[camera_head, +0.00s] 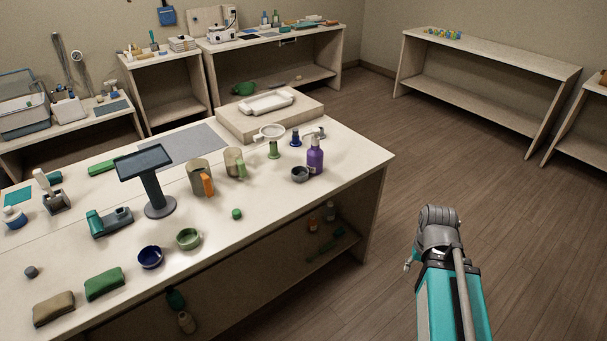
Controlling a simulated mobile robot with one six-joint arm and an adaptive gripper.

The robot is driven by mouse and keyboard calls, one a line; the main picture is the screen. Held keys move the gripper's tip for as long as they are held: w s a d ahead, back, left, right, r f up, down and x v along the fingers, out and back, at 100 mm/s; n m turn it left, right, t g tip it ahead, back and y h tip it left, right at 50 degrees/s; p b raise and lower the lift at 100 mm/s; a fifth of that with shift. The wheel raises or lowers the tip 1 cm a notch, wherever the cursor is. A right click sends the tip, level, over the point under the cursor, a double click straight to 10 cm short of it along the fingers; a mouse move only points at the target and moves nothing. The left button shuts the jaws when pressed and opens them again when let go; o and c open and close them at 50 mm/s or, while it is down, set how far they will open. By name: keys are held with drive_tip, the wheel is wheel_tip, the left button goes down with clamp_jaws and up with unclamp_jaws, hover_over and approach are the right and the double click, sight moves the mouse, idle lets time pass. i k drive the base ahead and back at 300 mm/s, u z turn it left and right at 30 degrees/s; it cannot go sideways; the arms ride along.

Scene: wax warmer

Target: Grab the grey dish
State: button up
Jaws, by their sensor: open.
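A small dark grey dish (300,174) stands on the near table, right at the foot of the purple pump bottle (315,157), on its left side. The bottle covers or nearly touches the dish's right edge. My arm is at the lower right, over the floor. Only a small part of my gripper (409,262) shows, at the left side of the arm link. It is open and well away from the dish, off the table's right end.
A blue bowl (150,257), a green bowl (189,239), two mugs (198,178) and a tablet stand (157,185) are further left on the table (257,214). A green-based stand (273,148) is behind the dish. The table front right is clear.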

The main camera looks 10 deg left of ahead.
sight(298, 173)
drive_tip(key=z, duration=0.05)
drive_tip(key=i, duration=0.95)
drive_tip(key=u, duration=0.1)
